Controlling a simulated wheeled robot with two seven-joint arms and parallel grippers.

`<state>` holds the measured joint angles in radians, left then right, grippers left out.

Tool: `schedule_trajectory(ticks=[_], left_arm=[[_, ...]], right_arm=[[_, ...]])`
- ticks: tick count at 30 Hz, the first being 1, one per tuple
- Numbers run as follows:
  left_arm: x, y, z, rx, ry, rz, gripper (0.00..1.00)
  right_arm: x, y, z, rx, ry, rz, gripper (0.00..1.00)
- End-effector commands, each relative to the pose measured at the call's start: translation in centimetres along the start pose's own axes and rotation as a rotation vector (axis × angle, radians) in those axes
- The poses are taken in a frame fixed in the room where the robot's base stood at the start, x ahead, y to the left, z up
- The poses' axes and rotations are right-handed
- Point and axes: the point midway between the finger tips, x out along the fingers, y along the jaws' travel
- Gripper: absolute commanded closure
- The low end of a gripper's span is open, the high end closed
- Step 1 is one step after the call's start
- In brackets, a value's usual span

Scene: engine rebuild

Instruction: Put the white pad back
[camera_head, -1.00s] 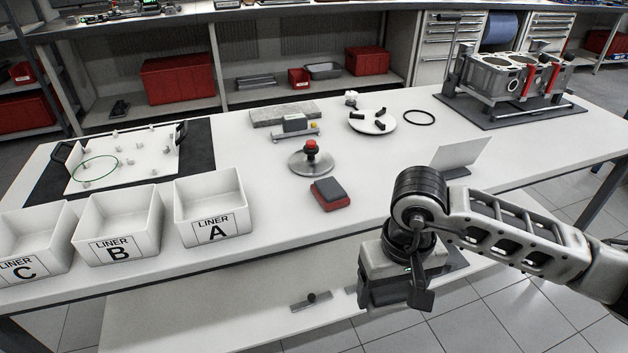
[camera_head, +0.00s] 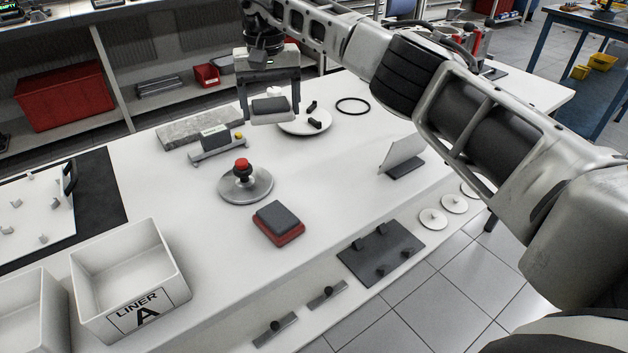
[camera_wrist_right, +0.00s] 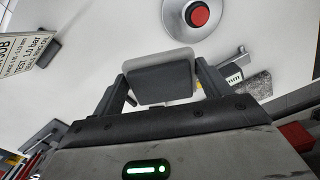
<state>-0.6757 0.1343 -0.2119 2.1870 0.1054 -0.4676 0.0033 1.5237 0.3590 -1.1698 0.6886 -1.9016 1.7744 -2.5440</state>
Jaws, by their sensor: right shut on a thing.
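The white pad (camera_head: 272,118), a light block with a dark grey top, is between the fingers of my right gripper (camera_head: 269,100). The gripper is shut on it at the back of the bench, in front of the round white plate with black blocks (camera_head: 318,121) and partly covering it in the head view. In the right wrist view, the pad (camera_wrist_right: 160,80) shows its dark face and pale edge between the two fingers (camera_wrist_right: 162,88). I cannot tell whether the pad touches the bench. My left gripper is not in view.
A red pad with dark top (camera_head: 278,222) lies mid-bench, near a metal disc with red knob (camera_head: 245,184). A gauge block (camera_head: 216,142) and grey slab (camera_head: 190,128) lie left of the gripper. A black ring (camera_head: 353,106) and sign stand (camera_head: 402,154) are right. Bin A (camera_head: 130,279) stands front left.

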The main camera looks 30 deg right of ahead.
Motion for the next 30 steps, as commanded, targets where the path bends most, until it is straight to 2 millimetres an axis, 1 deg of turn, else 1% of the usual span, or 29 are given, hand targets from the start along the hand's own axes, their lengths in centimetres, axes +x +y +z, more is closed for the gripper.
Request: schedule_trajectory(ticks=[5, 10, 14, 18, 21, 25, 30], left_arm=[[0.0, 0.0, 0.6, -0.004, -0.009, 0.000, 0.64], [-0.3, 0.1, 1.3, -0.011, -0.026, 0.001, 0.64], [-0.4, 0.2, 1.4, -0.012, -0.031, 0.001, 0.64], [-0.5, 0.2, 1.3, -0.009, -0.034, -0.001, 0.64], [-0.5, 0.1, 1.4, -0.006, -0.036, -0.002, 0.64], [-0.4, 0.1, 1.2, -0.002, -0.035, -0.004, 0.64], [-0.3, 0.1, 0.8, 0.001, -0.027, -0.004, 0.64]], right_arm=[[0.8, 1.1, 1.0, 0.001, -0.003, 0.000, 0.45], [1.8, 2.7, 3.0, 0.002, -0.002, 0.001, 0.45], [2.9, 4.2, 4.9, 0.003, -0.003, 0.003, 0.45], [4.1, 6.1, 7.4, 0.004, -0.004, 0.004, 0.45], [6.3, 7.0, 8.7, 0.004, -0.006, 0.005, 0.45], [8.2, 7.9, 9.9, 0.005, -0.004, 0.003, 0.45], [9.2, 8.4, 10.5, 0.005, -0.001, 0.000, 0.45]])
